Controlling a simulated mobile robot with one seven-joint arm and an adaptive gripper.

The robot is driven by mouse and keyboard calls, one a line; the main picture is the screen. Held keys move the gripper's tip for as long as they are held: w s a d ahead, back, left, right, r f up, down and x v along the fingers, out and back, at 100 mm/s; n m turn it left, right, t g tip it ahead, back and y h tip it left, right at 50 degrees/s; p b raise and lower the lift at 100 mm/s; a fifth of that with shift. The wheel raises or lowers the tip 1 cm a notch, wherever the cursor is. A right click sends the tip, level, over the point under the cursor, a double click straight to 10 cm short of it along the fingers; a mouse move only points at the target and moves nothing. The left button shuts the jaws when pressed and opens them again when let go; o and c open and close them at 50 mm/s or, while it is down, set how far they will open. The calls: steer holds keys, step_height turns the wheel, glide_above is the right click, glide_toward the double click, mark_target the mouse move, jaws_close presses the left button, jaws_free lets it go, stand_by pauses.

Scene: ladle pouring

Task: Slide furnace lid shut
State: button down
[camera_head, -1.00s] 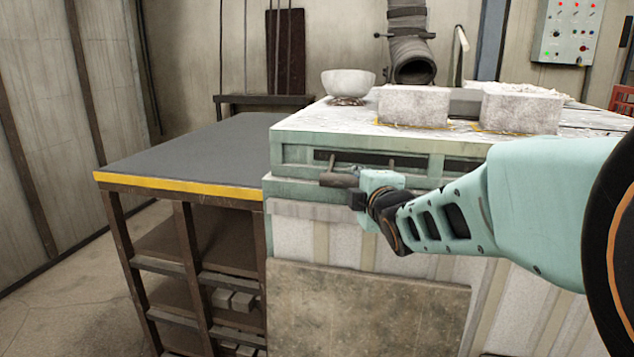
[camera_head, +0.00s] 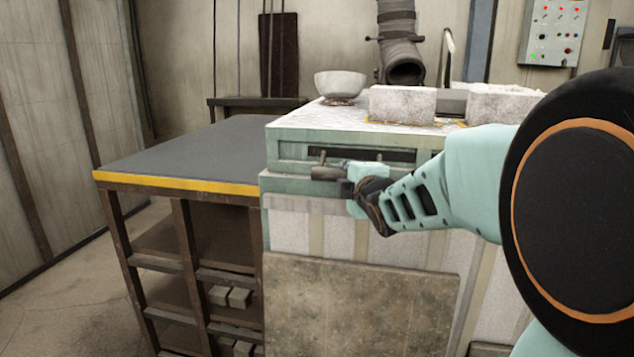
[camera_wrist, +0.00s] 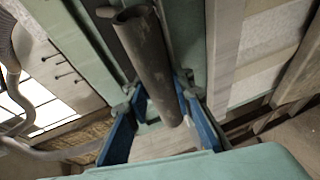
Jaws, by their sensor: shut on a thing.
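The furnace has a pale teal upper frame, which appears to be its lid (camera_head: 290,152), with a dark slot along the front and a rough white top. A short grey cylindrical handle bar (camera_head: 327,173) sticks out at that front; it shows large in the wrist view (camera_wrist: 152,65). My gripper (camera_head: 346,188) is at the handle on the front face. In the wrist view, the blue fingers of my gripper (camera_wrist: 155,95) are on either side of the bar, shut on it. My arm hides the right part of the furnace front. I cannot tell how far the lid is open.
A dark table (camera_head: 190,150) with a yellow front edge stands against the furnace's left side. A white bowl (camera_head: 340,84) and two pale blocks, one at the left (camera_head: 402,106), stand on top. A duct (camera_head: 400,50) and control box (camera_head: 553,32) are behind.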

steer(key=shift+a+r, duration=0.2)
steer(key=shift+a, duration=0.1)
steer(key=c, duration=1.7)
jaws_free()
steer(key=shift+w+f, duration=0.1)
steer(key=shift+w, duration=0.05)
steer(key=shift+o, duration=0.2)
